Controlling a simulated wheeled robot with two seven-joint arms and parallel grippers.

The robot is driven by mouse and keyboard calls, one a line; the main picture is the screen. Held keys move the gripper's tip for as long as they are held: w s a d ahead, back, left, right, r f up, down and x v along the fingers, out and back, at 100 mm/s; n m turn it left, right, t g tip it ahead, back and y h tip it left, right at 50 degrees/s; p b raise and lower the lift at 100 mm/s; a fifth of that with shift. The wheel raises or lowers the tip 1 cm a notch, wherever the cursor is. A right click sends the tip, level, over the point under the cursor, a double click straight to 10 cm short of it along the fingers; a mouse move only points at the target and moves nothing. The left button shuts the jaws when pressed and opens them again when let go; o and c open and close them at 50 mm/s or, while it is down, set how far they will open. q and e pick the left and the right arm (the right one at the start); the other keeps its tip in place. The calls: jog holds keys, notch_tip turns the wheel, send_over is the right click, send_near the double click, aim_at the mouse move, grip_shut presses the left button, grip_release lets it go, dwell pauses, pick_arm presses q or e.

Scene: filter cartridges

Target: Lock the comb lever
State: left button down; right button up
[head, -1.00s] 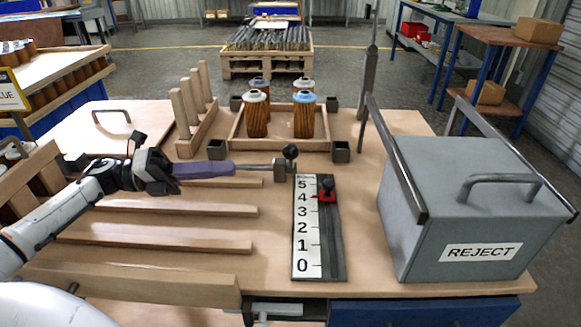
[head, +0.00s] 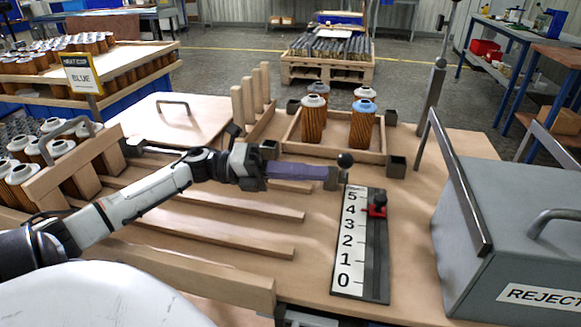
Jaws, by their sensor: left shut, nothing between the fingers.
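The comb lever shows as a black ball knob (head: 345,160) on a short metal end, just above the top of the numbered scale. Its metal bar is mostly hidden behind my left gripper. My left gripper (head: 332,177) has purple fingers, is shut and holds nothing. Its tips are right beside the lever's end, just left of and below the knob; I cannot tell whether they touch it. The comb's wooden rails (head: 240,204) lie on the table below and left of the gripper. My right gripper is not in view.
A numbered scale board (head: 375,250) with a red-and-black slider (head: 377,206) lies right of the comb. A grey REJECT box (head: 515,225) stands at the right. Behind is a wooden tray (head: 340,150) with several cartridges. Wooden pegs (head: 252,100) stand behind my gripper.

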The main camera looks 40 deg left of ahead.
pick_arm(q)
jog(key=shift+x, duration=1.3)
jog(key=shift+r, duration=0.1)
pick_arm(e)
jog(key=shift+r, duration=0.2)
